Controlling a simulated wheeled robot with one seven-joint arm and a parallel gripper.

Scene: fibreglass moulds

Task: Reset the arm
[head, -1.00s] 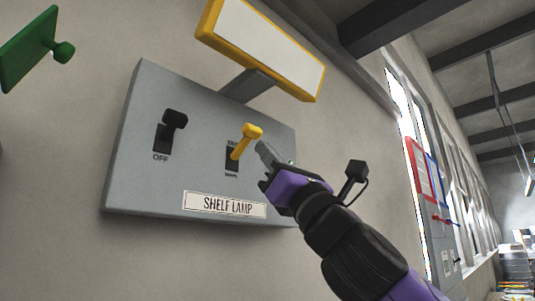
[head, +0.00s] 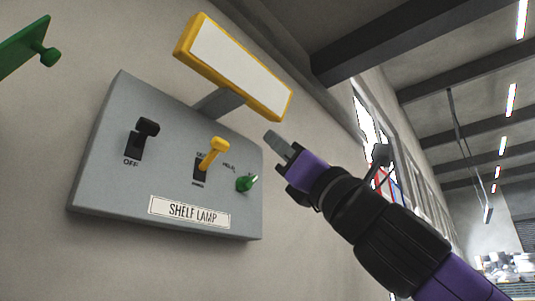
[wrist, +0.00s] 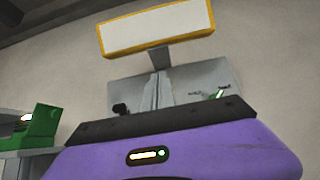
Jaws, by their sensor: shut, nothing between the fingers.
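My gripper (head: 276,143) is shut and empty in the head view, with its grey fingertips just right of the grey switch panel (head: 100,180) and apart from it. In the wrist view, the closed fingers (wrist: 157,93) stand in front of the panel (wrist: 205,85) and hide its middle. The panel, labelled SHELF LAMP (head: 189,212), has a black switch (head: 147,128) marked OFF on the left. A yellow switch lever (head: 212,154) points up in the middle, and a green knob (head: 246,183) is at the right.
A lamp with a yellow frame and white face (head: 235,65) juts out above the panel, near my fingertips. A green board with a knob (head: 47,56) is at the upper left. Windows (head: 368,110) line the wall to the right. In the wrist view, a green box (wrist: 37,126) sits at the left.

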